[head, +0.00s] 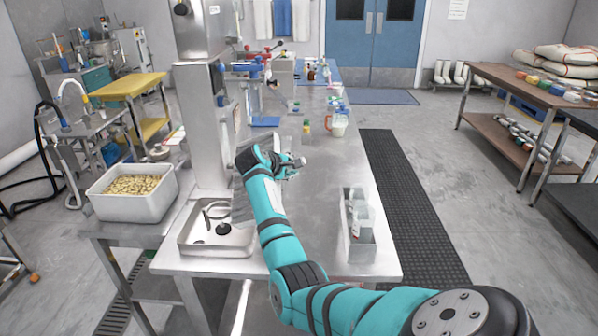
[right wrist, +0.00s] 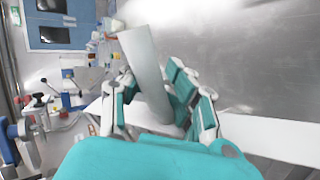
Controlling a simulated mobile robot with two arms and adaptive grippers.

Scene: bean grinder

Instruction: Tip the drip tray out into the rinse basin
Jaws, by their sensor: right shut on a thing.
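The rinse basin (head: 215,250) is a shallow metal sink at the near left corner of the steel bench, in the head view. A dark drain and a curved piece show inside it. My right gripper (head: 263,157) is beyond the basin, up and to its right, above the bench. In the right wrist view my right gripper (right wrist: 157,105) is shut on a long, plain grey metal piece, the drip tray (right wrist: 146,70). In the head view a tilted grey panel shows left of my arm, partly hidden by it. The tray's inside cannot be made out. My left gripper is out of view.
A white tub of beans (head: 132,200) stands left of the basin. A steel machine column (head: 205,110) rises behind it. A narrow metal holder (head: 358,240) stands on the right of the bench. The bench middle right of my arm is mostly clear.

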